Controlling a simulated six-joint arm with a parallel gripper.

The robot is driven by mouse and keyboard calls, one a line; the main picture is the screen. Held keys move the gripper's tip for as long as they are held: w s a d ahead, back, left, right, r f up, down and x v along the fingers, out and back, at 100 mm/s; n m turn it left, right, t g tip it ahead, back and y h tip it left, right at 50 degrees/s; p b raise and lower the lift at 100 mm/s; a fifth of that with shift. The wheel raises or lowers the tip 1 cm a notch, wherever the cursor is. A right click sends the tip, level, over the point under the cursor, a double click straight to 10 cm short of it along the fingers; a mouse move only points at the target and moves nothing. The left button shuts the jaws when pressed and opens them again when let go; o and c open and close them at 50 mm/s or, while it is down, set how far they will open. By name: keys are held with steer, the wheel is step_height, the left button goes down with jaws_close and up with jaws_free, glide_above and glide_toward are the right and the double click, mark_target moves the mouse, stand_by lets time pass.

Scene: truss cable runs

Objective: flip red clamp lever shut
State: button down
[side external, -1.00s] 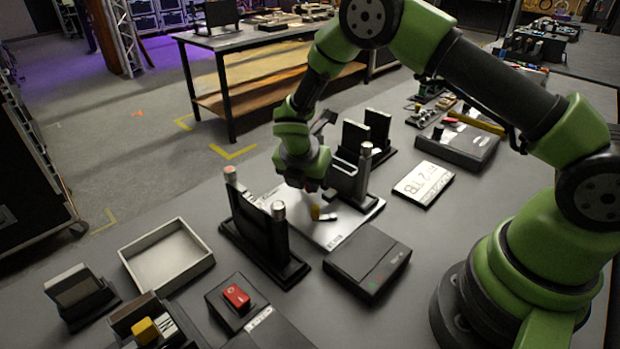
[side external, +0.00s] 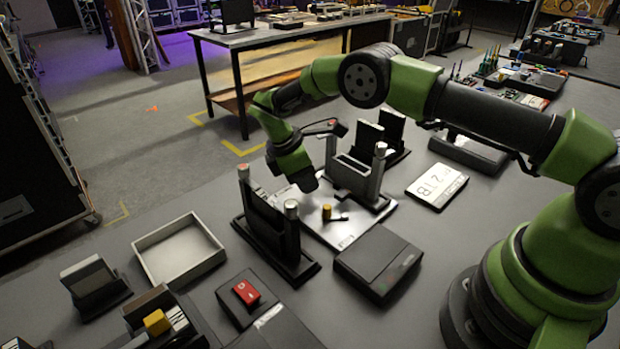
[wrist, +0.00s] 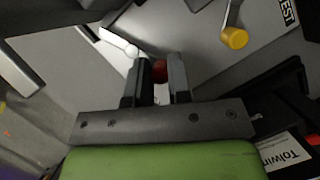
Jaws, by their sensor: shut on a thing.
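The red tip of the clamp lever (wrist: 159,70) shows between the two fingers of my gripper (wrist: 160,78) in the wrist view. The fingers are shut on it, and they hide most of the lever. In the side view the green end of my arm is low over the pale plate (side external: 347,228), between two dark upright brackets (side external: 268,222) (side external: 352,172). The fingers and the red lever cannot be made out there. A yellow-ended lever (side external: 326,212) stands on the plate to the right of my gripper; it also shows in the wrist view (wrist: 234,38).
A dark flat box (side external: 377,262) sits in front of the plate. A red rocker switch (side external: 246,292) and a shallow pale tray (side external: 140,254) are to the left. A white labelled card (side external: 436,188) lies to the right. The brackets leave little side room.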

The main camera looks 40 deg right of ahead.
steer(key=shift+w+a+m+g, duration=0.15)
steer(key=shift+w+m+g, duration=0.15)
steer(key=shift+m, duration=0.6)
steer(key=c, duration=1.3)
jaws_free()
steer(key=shift+c, duration=0.2)
steer(key=shift+v, duration=1.3)
step_height(320, 180, up, 7)
steer(key=shift+r, duration=0.2)
